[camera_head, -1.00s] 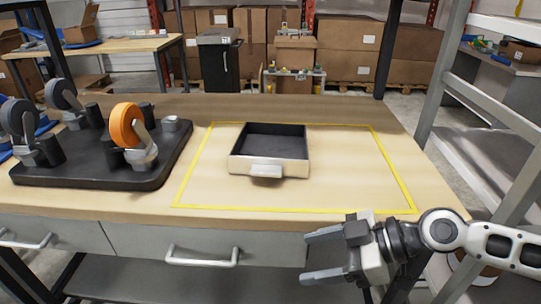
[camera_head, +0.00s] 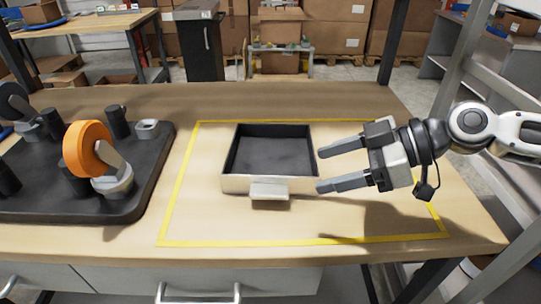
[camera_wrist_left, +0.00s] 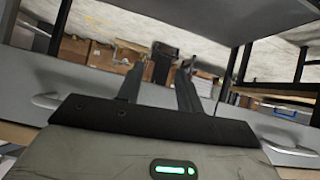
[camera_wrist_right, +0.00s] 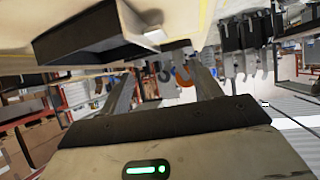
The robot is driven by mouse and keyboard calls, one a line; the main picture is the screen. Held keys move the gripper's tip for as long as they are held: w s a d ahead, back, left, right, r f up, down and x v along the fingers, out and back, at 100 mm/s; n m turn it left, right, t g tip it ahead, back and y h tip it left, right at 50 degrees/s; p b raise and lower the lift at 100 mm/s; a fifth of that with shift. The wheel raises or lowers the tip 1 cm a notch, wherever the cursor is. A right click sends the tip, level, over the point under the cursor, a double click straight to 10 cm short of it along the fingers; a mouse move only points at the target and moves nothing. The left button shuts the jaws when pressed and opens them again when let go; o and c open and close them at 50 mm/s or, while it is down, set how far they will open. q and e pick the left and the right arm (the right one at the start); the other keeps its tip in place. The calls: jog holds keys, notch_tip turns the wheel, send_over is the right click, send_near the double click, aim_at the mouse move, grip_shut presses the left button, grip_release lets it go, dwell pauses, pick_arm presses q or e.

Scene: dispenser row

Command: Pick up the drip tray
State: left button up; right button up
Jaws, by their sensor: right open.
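The drip tray (camera_head: 235,184) is a shallow, open box with a dark inside, a pale front wall and a pale handle (camera_head: 268,190). It lies flat and looks empty, inside a yellow outline on the wooden table. My right gripper (camera_head: 321,169) is open and empty, its fingers pointing left at the tray's right side. The fingertips show close to that wall; I cannot tell whether they touch it. The tray also shows in the right wrist view (camera_wrist_right: 85,40), at the upper left. My left gripper (camera_wrist_left: 162,62) shows only in its wrist view, open with nothing between its fingers.
A black board (camera_head: 125,205) with an orange wheel (camera_head: 88,149) and dark posts stands left of the outline. The outlined area in front of the tray is clear. Grey shelving (camera_head: 480,60) rises at the right. A drawer handle (camera_head: 198,292) juts from the table's front.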

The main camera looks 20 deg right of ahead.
aim_at(274, 189)
jog(key=p+x, duration=0.1)
jog(key=x, duration=0.4)
jog(key=shift+w+a+r+p, duration=0.1)
jog(key=shift+a+p, duration=0.1)
jog(key=shift+p, duration=0.1)
jog(key=shift+w+a+f, duration=0.3)
jog(key=shift+a+f, duration=0.1)
jog(key=p+x, duration=0.2)
jog(key=x, duration=0.2)
jog(key=shift+w+a, duration=0.1)
jog(key=shift+w, duration=0.05)
jog(key=shift+w+a+f, duration=0.15)
jog(key=shift+a+f, duration=0.15)
pick_arm(q)
jog(key=shift+w+a+r, duration=0.1)
jog(key=shift+a+r, duration=0.1)
jog(key=shift+r, duration=0.25)
jog(key=shift+a+r, duration=0.15)
jog(key=shift+r, duration=0.3)
